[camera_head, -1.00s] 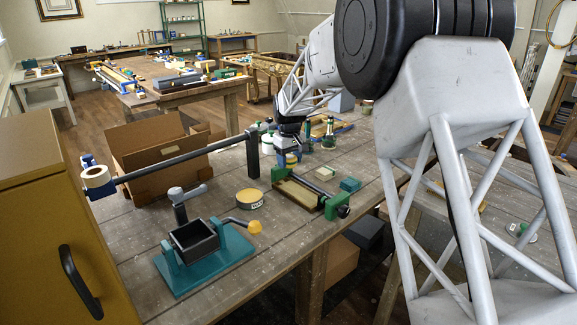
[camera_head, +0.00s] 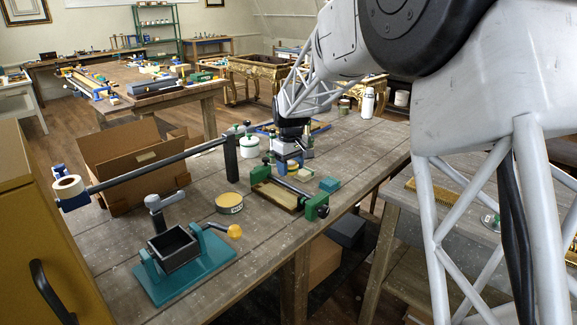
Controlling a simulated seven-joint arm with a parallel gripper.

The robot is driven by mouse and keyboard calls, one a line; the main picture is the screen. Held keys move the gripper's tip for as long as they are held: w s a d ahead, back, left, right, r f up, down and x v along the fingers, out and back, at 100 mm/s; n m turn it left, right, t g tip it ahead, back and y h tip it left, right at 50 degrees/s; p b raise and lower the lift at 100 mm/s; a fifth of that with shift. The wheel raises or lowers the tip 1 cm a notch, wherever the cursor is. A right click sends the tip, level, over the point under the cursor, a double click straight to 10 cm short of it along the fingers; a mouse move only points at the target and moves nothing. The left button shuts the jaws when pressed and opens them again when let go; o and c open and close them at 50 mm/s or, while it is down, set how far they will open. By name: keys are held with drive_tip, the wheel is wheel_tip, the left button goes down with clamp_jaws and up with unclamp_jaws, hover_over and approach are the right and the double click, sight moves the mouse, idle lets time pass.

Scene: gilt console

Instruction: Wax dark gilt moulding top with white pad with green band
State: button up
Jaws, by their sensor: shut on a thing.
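My gripper (camera_head: 286,166), with blue fingers, points down over the middle of the workbench, just behind a green clamp fixture (camera_head: 316,206). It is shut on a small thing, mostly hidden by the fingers. Some green and pale colour shows there, but I cannot make out the white pad with green band for sure. The clamp fixture holds a flat tan-gold piece (camera_head: 277,196) beside a dark bar. I cannot tell whether this piece is the dark gilt moulding. My gripper appears apart from it.
A teal fixture with a black box (camera_head: 173,248), a round tin (camera_head: 229,203), a white jar (camera_head: 245,146) and a teal block (camera_head: 330,184) stand on the workbench (camera_head: 120,225). A long dark arm with a tape roll (camera_head: 68,187) crosses the left side. An open cardboard box (camera_head: 125,160) stands behind it.

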sight(290, 175)
drive_tip(key=shift+f, duration=0.2)
drive_tip(key=shift+f, duration=1.55)
idle(0.5)
